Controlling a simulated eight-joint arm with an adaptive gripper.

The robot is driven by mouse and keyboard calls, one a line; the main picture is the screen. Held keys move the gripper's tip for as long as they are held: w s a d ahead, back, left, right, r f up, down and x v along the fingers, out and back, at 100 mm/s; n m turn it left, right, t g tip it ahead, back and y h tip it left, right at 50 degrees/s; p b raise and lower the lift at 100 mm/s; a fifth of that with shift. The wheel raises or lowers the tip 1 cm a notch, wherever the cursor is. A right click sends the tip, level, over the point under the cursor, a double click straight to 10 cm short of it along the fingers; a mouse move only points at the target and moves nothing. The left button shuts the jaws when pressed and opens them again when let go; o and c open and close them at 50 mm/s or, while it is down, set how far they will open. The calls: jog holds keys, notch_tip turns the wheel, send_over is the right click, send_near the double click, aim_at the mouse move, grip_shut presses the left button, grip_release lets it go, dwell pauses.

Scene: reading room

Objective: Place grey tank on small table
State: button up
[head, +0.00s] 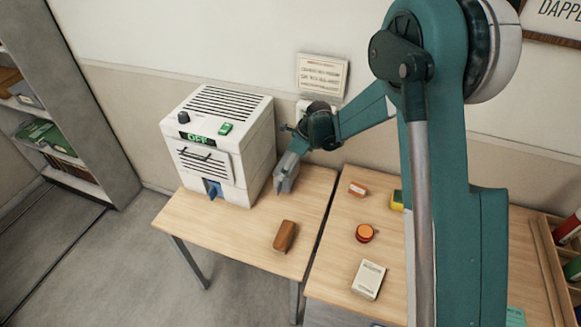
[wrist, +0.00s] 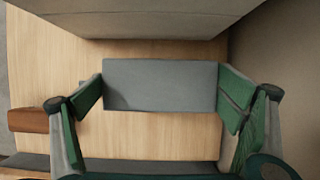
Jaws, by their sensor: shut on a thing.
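The grey tank (wrist: 160,85) is a plain grey block between the green pads of my gripper (wrist: 160,92) in the wrist view. My gripper is shut on it from both sides. In the head view my gripper (head: 289,170) is at the back right of the small table (head: 225,238), just right of the white machine. The table's bare wood (wrist: 150,135) shows under the tank in the wrist view. I cannot tell whether the tank touches the tabletop.
The white machine (head: 222,150), reading OFF, fills the table's back left, close to my gripper. A brown block (head: 285,236) lies near the front right; it also shows in the wrist view (wrist: 28,121). A second table (head: 335,245) with small items stands to the right. The wall is behind.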

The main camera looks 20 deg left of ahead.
jog(key=shift+w+d, duration=0.1)
jog(key=shift+w, duration=0.35)
jog(key=shift+w+d, duration=0.15)
jog(key=shift+w, duration=0.4)
jog(key=shift+w+f, duration=0.15)
jog(key=shift+f, duration=1.6)
jog(key=shift+f+b, duration=0.15)
jog(key=shift+b, duration=0.25)
jog(key=o, duration=0.8)
jog(key=shift+r, duration=0.25)
